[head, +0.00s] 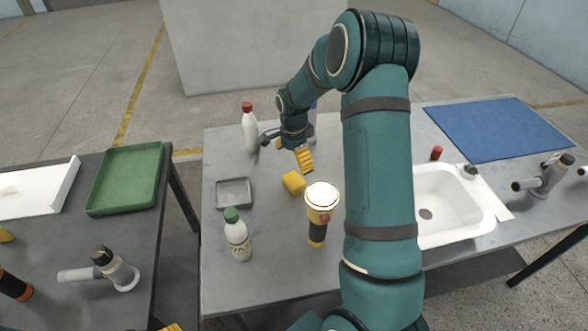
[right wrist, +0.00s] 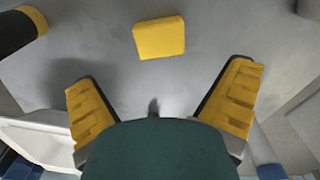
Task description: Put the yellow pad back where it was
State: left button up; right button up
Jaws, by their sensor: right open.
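The yellow pad (head: 293,183) is a small block on the grey table, between the small grey tray and the flashlight. In the right wrist view the pad (right wrist: 159,38) lies ahead of the fingertips, roughly centred and apart from them. My right gripper (head: 284,158) is open and empty, just beyond the pad in the head view; its yellow ridged fingers are spread wide in the wrist view (right wrist: 160,78). Of my left gripper only a yellow ridged piece (head: 171,327) shows at the bottom edge; its jaws are cut off.
A small grey tray (head: 234,180) is left of the pad. A lit flashlight (head: 318,218) stands to its right. A green-capped bottle (head: 237,238) is nearer; a red-capped bottle (head: 250,127) stands near my right gripper. A sink (head: 455,200) and blue mat (head: 500,130) lie right.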

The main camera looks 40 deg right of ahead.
notch_tip(320, 180, up, 3)
jog(key=shift+f, duration=0.2)
dwell(0.5)
